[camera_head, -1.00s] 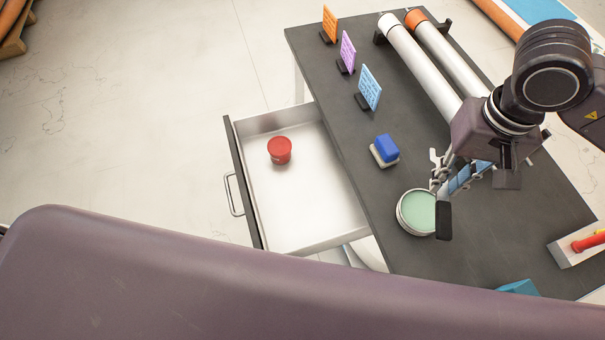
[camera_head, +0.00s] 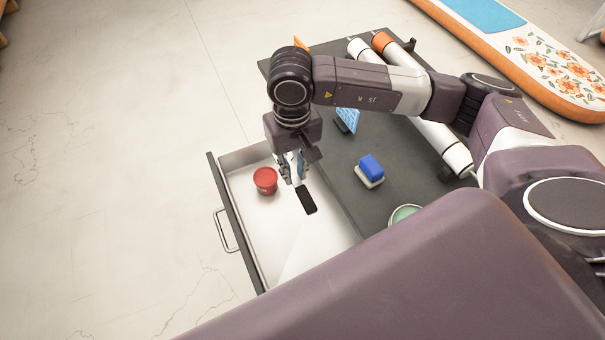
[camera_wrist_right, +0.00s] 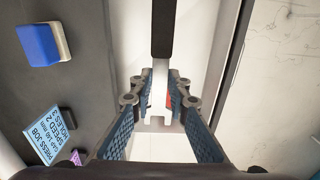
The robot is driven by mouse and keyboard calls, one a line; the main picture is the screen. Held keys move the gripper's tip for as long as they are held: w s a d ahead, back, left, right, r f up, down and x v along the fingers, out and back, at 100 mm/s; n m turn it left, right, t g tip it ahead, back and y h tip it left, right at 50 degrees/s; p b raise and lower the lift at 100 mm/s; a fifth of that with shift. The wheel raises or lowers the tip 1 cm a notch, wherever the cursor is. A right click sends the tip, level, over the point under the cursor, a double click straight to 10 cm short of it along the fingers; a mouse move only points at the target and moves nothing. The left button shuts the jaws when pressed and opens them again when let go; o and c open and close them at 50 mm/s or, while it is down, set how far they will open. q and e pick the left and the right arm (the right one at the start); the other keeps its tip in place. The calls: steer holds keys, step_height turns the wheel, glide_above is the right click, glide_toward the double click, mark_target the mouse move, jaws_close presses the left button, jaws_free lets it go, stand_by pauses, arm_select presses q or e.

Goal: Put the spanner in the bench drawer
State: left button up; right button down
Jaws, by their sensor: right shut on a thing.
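My right gripper (camera_head: 292,172) is over the open bench drawer (camera_head: 275,235). It is shut on the spanner, whose black handle end (camera_head: 307,200) sticks out below the fingers. In the right wrist view, the black handle (camera_wrist_right: 162,30) and a pale shaft (camera_wrist_right: 158,95) lie between the two blue-padded fingers (camera_wrist_right: 157,105). The fingers hide part of the spanner. The pale drawer floor (camera_wrist_right: 200,40) shows beneath it there. I cannot tell the exact height above the drawer floor. My left gripper is not in view.
A red tub (camera_head: 265,180) sits in the drawer, just left of the gripper. On the dark bench top (camera_head: 400,165) are a blue block on a pale base (camera_head: 370,168), a round green-topped tin (camera_head: 403,214), a blue card (camera_head: 348,118) and white tubes (camera_head: 445,145).

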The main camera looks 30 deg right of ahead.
steer(key=b, duration=0.6)
glide_toward(295, 217)
steer(key=shift+w, duration=0.1)
step_height(295, 217, down, 7)
steer(key=b, duration=0.3)
steer(key=shift+r, duration=0.25)
steer(key=shift+f+b, duration=0.25)
steer(key=shift+b, duration=0.2)
steer(key=c, duration=1.8)
jaws_free()
steer(key=shift+r, duration=0.1)
steer(key=shift+c, duration=0.2)
